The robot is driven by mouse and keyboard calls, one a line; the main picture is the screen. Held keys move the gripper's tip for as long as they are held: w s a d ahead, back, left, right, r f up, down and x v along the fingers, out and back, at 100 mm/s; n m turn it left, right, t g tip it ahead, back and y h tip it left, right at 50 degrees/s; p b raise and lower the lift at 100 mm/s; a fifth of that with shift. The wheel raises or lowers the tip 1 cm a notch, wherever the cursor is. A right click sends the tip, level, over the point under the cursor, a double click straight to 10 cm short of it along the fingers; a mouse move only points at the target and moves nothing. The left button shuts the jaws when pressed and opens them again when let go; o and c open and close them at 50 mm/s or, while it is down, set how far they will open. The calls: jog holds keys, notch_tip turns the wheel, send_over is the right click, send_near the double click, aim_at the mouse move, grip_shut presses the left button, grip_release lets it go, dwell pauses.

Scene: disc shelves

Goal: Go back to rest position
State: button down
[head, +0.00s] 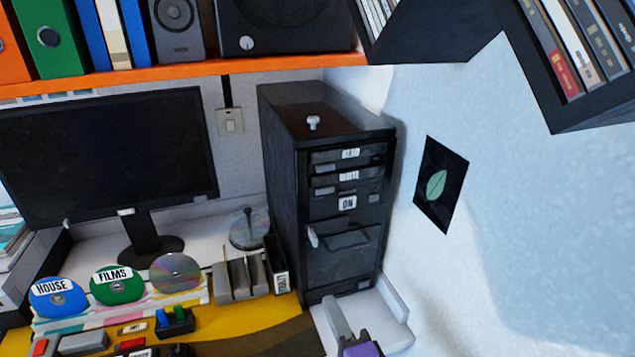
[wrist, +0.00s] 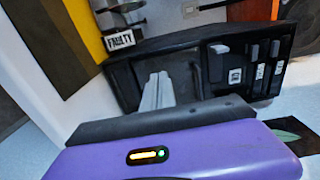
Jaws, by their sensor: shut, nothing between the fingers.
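My gripper (head: 334,305) shows at the bottom of the head view, with grey fingers and a purple body. Its fingers are shut together and empty. It is in front of the lower part of the black computer tower (head: 345,262). In the wrist view my gripper's grey fingers (wrist: 156,88) stand against the dark front of the tower (wrist: 198,72). I cannot tell how large the gap between fingers and tower is. The tower has drive slots and a white ON label (head: 347,203). No other object is named by the task.
Left of the tower are a monitor (head: 105,155), a small rack (head: 237,280) and several discs, including a blue HOUSE disc (head: 55,297) and a green FILMS disc (head: 117,285). An orange shelf (head: 190,76) spans above. A dark wall shelf (head: 560,110) juts in at upper right.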

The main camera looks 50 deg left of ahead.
dwell(0.4)
jog(key=s+d+n+t+h+p, duration=0.3)
jog(key=d+t+h, duration=0.65)
jog(key=d, duration=2.15)
jog(key=s+d+r+h, duration=0.1)
jog(key=s+d+h, duration=0.2)
jog(key=s+d, duration=0.6)
jog(key=s+d+r+n+g+h+p, duration=0.1)
jog(key=s+d+h, duration=0.3)
jog(key=s+d, duration=0.5)
jog(key=v, duration=0.4)
jog(key=shift+s+d+r, duration=0.2)
jog(key=shift+s+r, duration=0.1)
jog(key=shift+r, duration=0.05)
jog(key=shift+s+g, duration=0.1)
jog(key=shift+g, duration=0.15)
